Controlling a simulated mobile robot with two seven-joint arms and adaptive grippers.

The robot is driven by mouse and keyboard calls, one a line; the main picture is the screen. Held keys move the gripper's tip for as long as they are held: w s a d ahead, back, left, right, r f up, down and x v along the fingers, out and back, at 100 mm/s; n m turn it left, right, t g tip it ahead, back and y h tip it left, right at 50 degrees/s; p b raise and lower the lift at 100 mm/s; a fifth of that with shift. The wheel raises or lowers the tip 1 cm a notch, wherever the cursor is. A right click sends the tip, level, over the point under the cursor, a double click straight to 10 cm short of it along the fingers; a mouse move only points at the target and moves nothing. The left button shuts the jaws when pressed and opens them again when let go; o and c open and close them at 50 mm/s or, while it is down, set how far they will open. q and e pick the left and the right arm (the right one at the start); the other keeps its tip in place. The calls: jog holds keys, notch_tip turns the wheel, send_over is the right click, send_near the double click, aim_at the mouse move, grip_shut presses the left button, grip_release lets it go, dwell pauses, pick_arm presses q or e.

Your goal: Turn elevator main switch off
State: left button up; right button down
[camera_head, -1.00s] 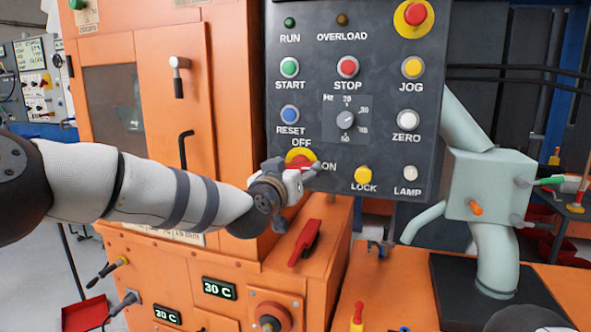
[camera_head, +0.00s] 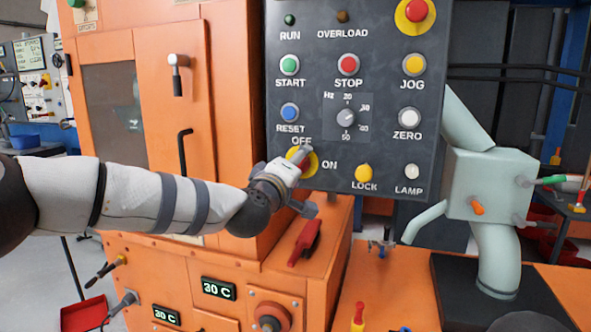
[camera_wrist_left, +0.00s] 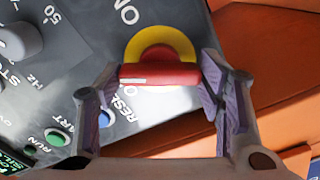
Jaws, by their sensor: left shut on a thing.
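The main switch (camera_head: 305,163) is a red handle on a round yellow plate at the lower left of the dark control panel (camera_head: 385,105). OFF is printed above it and ON to its right. My left gripper (camera_head: 303,176) is at the switch and partly covers it. In the left wrist view, the red handle (camera_wrist_left: 160,74) lies crosswise between the two fingers of my left gripper (camera_wrist_left: 157,78), which is shut on it. The yellow plate (camera_wrist_left: 185,45) shows behind the handle. The handle's exact angle is hard to tell in the head view. My right gripper is not in view.
Close by on the panel are the blue RESET button (camera_head: 290,113), a grey Hz knob (camera_head: 346,117) and the yellow LOCK button (camera_head: 363,173). A pale green machine (camera_head: 490,185) is at the right.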

pick_arm(q)
jog(key=n+b, duration=0.1)
jog(key=n, duration=0.4)
jog(key=shift+n, duration=0.4)
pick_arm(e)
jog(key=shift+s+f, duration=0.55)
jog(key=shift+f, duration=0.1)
pick_arm(q)
jog(key=o, duration=1.1)
jog(key=shift+o, duration=0.2)
jog(key=v, duration=1.2)
